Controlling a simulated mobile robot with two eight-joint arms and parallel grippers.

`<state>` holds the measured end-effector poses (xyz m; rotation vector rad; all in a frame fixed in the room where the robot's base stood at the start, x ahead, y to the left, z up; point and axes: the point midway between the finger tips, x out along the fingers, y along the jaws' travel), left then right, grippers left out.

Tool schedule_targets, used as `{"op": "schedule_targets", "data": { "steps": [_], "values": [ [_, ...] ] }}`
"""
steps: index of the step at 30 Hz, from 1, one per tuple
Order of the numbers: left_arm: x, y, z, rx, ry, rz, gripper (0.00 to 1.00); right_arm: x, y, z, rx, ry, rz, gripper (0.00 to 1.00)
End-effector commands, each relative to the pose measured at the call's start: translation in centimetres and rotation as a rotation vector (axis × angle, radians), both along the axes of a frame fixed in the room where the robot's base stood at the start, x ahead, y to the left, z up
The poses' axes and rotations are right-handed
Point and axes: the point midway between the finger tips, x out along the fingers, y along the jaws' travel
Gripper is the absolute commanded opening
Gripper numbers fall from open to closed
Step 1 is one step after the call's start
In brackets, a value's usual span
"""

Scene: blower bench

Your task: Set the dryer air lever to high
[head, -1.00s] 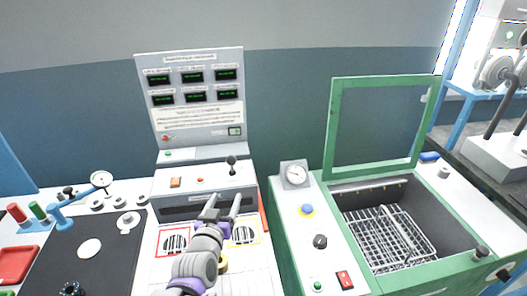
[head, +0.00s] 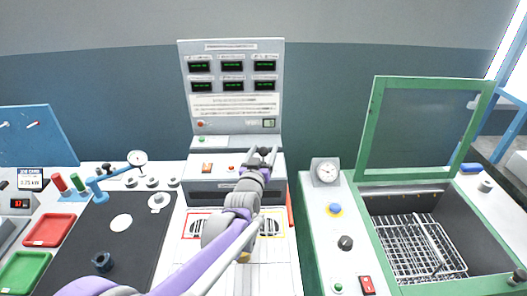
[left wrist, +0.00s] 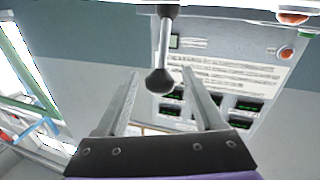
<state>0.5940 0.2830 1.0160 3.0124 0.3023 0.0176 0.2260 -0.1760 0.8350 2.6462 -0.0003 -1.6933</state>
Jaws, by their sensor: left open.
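The lever (left wrist: 160,80), a pale metal rod with a black ball knob, shows in the left wrist view. Its knob lies between my two finger lines in that picture; I see no clear contact. In the head view it is mostly hidden at my left gripper (head: 262,153). That gripper is open and empty, over the front face of the white-grey machine (head: 205,186). The upright display panel (head: 232,112) stands behind it and also shows in the left wrist view (left wrist: 228,70). The lever's markings are not readable. My right gripper is not in view.
To the right stands a green-edged cabinet (head: 322,235) with a gauge, knob and red switch, then an open-lidded basin with a wire basket (head: 412,247). On the left are a dark mat (head: 135,250), red tray (head: 48,230) and dial gauge stand (head: 97,190).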

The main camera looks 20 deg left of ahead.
Motion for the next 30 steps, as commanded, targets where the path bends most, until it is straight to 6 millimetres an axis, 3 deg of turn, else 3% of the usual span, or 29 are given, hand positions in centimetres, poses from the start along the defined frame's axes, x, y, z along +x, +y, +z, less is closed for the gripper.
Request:
{"op": "schedule_targets", "data": {
  "steps": [8, 18, 20, 30],
  "values": [
    [0.13, 0.04, 0.00, 0.000, 0.000, 0.000, 0.70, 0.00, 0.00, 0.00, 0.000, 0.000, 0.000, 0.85],
    [0.11, 0.03, 0.00, 0.000, 0.000, 0.000, 0.08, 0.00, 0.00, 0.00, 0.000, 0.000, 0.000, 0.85],
    [0.11, 0.03, 0.00, 0.000, 0.000, 0.000, 0.00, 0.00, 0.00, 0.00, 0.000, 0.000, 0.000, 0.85],
    [0.10, 0.03, 0.00, 0.000, 0.001, 0.000, 0.00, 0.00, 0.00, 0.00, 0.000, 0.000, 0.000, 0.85]
  ]
}}
